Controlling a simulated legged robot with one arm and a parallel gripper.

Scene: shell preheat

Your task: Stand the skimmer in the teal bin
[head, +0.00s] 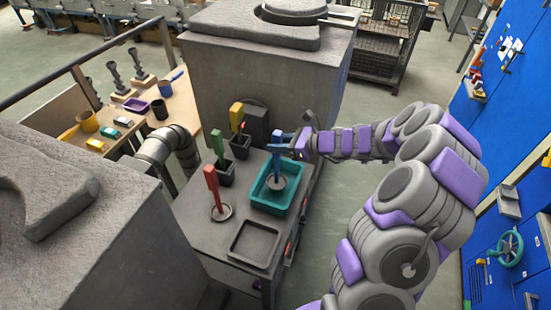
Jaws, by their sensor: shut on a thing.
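The skimmer (276,160) has a blue upright handle and a round grey disc at its lower end. It is roughly upright inside the outline of the teal bin (262,203), a shallow rectangular tray on the grey bench. The disc appears low within the bin's walls; I cannot tell whether it touches the floor. My gripper (282,143) reaches in from the right and is shut on the upper part of the blue handle. The fingertips are small and partly merge with the handle.
A red-handled tool (212,188) stands on a round grey base left of the bin. Green (218,147) and yellow (236,116) handled tools stand in dark holders behind. An empty dark tray (254,244) lies in front. Large grey blocks flank the bench at the back and left.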

